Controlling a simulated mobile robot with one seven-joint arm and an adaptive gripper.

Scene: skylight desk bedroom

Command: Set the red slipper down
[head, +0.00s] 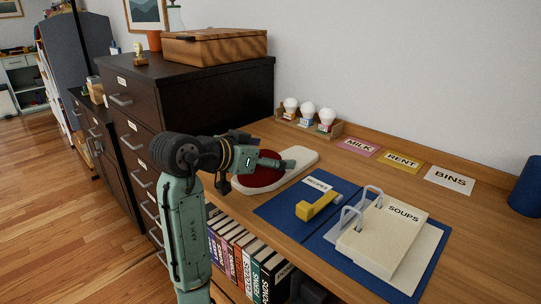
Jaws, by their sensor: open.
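The red slipper (262,178) has a red upper and a long pale sole. It appears to lie flat on the wooden desk, at the desk's left end beside the dark drawer cabinet. My gripper (288,163) is over the slipper and points right across it. It is open. My gripper and forearm hide part of the red upper, and I cannot tell whether the fingers touch the slipper.
A blue mat (275,207) holds a yellow hole punch (318,206) and a ring-bound SOUPS stack (383,243). Light bulbs (308,112) in a wooden holder stand behind. MILK, RENT and BINS cards (449,180) lie along the back. Books (240,262) fill the shelf below.

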